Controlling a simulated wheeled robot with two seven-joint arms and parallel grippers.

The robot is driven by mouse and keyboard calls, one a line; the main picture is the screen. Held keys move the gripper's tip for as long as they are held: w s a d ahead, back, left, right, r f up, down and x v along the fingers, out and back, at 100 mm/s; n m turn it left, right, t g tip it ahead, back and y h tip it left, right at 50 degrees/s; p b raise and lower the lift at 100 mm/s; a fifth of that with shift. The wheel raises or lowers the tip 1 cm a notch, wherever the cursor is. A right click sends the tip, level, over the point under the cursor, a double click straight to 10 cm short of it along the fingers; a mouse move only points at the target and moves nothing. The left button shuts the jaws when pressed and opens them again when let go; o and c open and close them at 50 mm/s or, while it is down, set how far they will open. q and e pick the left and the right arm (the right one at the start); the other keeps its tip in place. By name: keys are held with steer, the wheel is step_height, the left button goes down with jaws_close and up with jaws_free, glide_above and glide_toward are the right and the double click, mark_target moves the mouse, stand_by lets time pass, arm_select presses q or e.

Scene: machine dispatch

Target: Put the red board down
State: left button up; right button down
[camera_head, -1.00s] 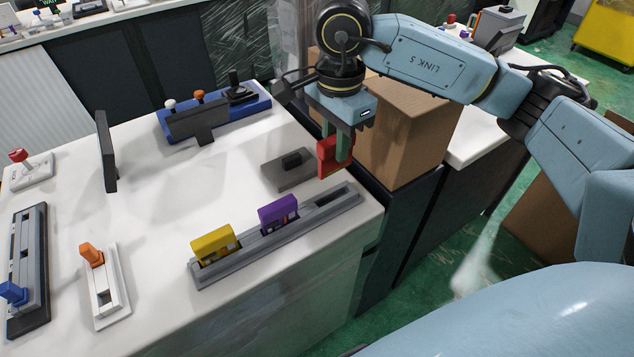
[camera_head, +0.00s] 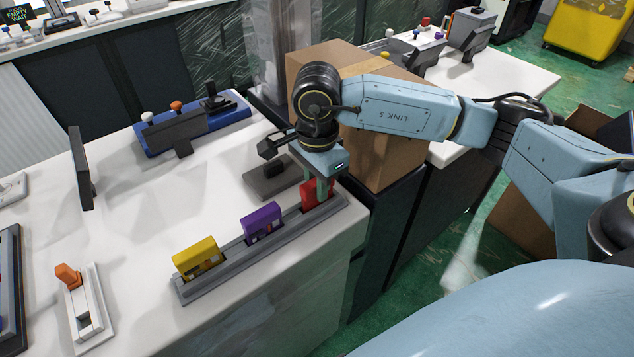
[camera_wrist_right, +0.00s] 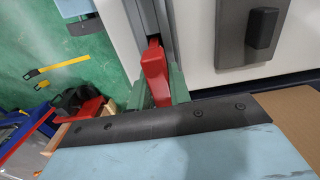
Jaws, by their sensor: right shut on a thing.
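The red board (camera_head: 309,194) stands at the right end of the long grey slotted rack (camera_head: 236,256), over or in its end slot; I cannot tell how deep it sits. My right gripper (camera_head: 321,188) is shut on it from above. In the right wrist view the red board (camera_wrist_right: 155,76) is between the green fingers of the right gripper (camera_wrist_right: 156,88), in line with the rack's channel (camera_wrist_right: 150,18). The purple board (camera_head: 261,221) stands in the rack's middle and the yellow board (camera_head: 196,258) at its left end. My left gripper is not in view.
A grey block with a dark knob (camera_head: 273,177) lies just behind the rack. A cardboard box (camera_head: 388,150) stands beyond the table's right edge. A blue control panel (camera_head: 193,125) and an orange lever switch (camera_head: 68,274) are on the white table.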

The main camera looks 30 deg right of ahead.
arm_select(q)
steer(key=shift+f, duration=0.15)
arm_select(e)
steer(key=shift+f, duration=0.1)
steer(key=c, duration=1.5)
jaws_free()
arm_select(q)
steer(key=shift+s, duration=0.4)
arm_select(e)
steer(key=shift+o, duration=1)
step_height(320, 180, up, 11)
steer(key=shift+p, duration=0.6)
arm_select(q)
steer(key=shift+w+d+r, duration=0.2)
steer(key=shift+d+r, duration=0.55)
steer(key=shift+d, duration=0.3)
arm_select(e)
steer(key=shift+r, duration=0.65)
